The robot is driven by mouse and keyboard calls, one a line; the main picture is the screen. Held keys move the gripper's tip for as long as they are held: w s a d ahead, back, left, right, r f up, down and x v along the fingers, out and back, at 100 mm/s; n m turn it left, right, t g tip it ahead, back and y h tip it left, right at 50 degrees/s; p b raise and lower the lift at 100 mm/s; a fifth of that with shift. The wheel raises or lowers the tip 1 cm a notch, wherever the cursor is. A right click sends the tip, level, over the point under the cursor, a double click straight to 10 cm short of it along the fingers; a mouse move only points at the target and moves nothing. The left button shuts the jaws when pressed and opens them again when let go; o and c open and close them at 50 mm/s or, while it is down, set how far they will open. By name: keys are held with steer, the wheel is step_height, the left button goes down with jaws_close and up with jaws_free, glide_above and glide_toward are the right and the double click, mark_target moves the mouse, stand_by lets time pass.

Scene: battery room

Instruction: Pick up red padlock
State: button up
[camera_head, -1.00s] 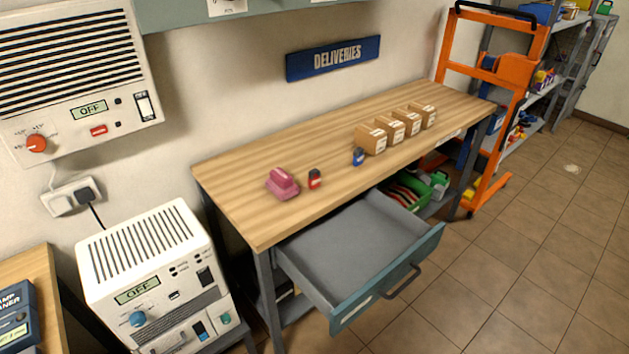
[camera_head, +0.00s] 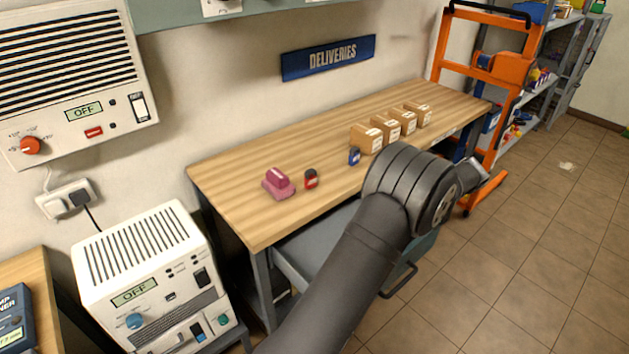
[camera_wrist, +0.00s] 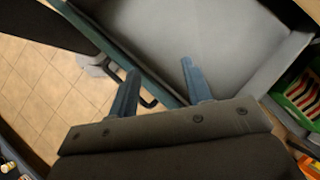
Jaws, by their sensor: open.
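The red padlock (camera_head: 311,179) stands on the wooden table in the head view, between a pink stapler-like object (camera_head: 278,184) and a blue padlock (camera_head: 354,156). It does not show in the wrist view. My gripper (camera_wrist: 158,78) shows in the wrist view with its two blue fingers apart and nothing between them. It is over the front edge of the open grey drawer, below and in front of the tabletop. In the head view my arm hides the gripper and much of the drawer.
Several cardboard boxes (camera_head: 366,138) stand in a row on the table (camera_head: 240,212) to the right. The open drawer (camera_wrist: 225,45) juts out in front. A green crate (camera_wrist: 299,95) is right of it. An orange trolley (camera_head: 503,70) stands at the table's far end.

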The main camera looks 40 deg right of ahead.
steer(key=w+r+n+g+h, duration=0.1)
steer(key=w+r, duration=0.2)
steer(key=w, duration=0.3)
steer(key=w+a+r+n+g+h, duration=0.1)
steer(key=w+r+n+g, duration=0.15)
steer(key=w, duration=0.45)
steer(key=w+r+n+g, duration=0.1)
steer(key=w+r, duration=0.2)
steer(key=w, duration=0.3)
step_height(320, 180, up, 8)
steer(key=n+h, duration=0.2)
steer(key=h, duration=0.1)
glide_above(309, 171)
steer(key=shift+g, duration=0.25)
steer(key=f, duration=1.1)
steer(key=shift+w+a+f, duration=0.25)
steer(key=shift+w+f, duration=0.05)
steer(key=shift+s+d+f, duration=0.1)
steer(key=shift+s+f, duration=0.05)
steer(key=shift+f, duration=1.2)
steer(key=shift+s+d+f, duration=0.1)
steer(key=shift+f, duration=1.25)
jaws_close()
